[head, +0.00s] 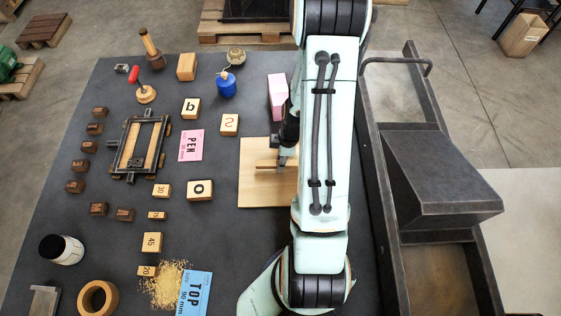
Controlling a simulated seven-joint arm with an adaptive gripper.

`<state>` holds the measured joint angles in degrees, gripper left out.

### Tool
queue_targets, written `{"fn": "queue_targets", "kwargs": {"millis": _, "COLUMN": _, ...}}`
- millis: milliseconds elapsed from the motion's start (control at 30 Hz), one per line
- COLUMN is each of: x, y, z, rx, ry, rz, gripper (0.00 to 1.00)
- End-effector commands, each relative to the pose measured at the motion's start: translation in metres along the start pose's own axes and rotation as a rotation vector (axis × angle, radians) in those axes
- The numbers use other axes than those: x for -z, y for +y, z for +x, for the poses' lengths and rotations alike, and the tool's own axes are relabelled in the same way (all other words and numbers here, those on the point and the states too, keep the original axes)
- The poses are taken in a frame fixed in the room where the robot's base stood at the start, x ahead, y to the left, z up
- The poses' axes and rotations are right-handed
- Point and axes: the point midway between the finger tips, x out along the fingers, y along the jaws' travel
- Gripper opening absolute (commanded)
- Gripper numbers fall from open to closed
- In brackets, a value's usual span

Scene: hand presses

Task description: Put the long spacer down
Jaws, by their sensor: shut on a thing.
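My gripper (283,157) is mostly hidden behind my arm and hangs over the light wooden board (252,192) at the table's middle. It is shut on the long spacer (266,164), a narrow brown wooden bar whose left end shows past the fingers. The bar's right end is hidden by my arm. It lies sideways over the board; I cannot tell whether it touches the board.
A pink block (277,92) stands just behind the board. Lettered blocks, a pink card (191,145) and a dark frame (139,146) lie to the left. A metal press bed (418,190) stands on the right. The board's front left part is bare.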

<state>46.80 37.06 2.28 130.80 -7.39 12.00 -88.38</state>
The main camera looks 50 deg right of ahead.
Motion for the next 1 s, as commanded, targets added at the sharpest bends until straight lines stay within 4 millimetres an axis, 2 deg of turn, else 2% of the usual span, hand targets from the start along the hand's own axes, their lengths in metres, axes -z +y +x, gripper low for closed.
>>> {"fn": "queue_targets", "kwargs": {"millis": 100, "x": -0.002, "y": -0.001, "z": 0.013, "rx": 0.002, "ry": 0.0, "rz": 0.0, "gripper": 0.0}}
{"fn": "queue_targets", "kwargs": {"millis": 467, "x": -0.002, "y": 0.0, "z": 0.016, "rx": 0.0, "ry": 0.0, "rz": -0.001, "gripper": 0.0}}
{"fn": "queue_targets", "kwargs": {"millis": 500, "x": -0.002, "y": 0.0, "z": 0.017, "rx": -0.001, "ry": 0.0, "rz": -0.001, "gripper": 0.25}}
{"fn": "queue_targets", "kwargs": {"millis": 567, "x": -0.002, "y": 0.0, "z": 0.016, "rx": -0.001, "ry": 0.0, "rz": -0.001, "gripper": 0.43}}
{"fn": "queue_targets", "kwargs": {"millis": 867, "x": -0.002, "y": 0.0, "z": 0.016, "rx": -0.001, "ry": 0.0, "rz": -0.001, "gripper": 0.45}}
{"fn": "queue_targets", "kwargs": {"millis": 1000, "x": -0.002, "y": 0.001, "z": 0.004, "rx": -0.005, "ry": -0.001, "rz": -0.001, "gripper": 0.45}}
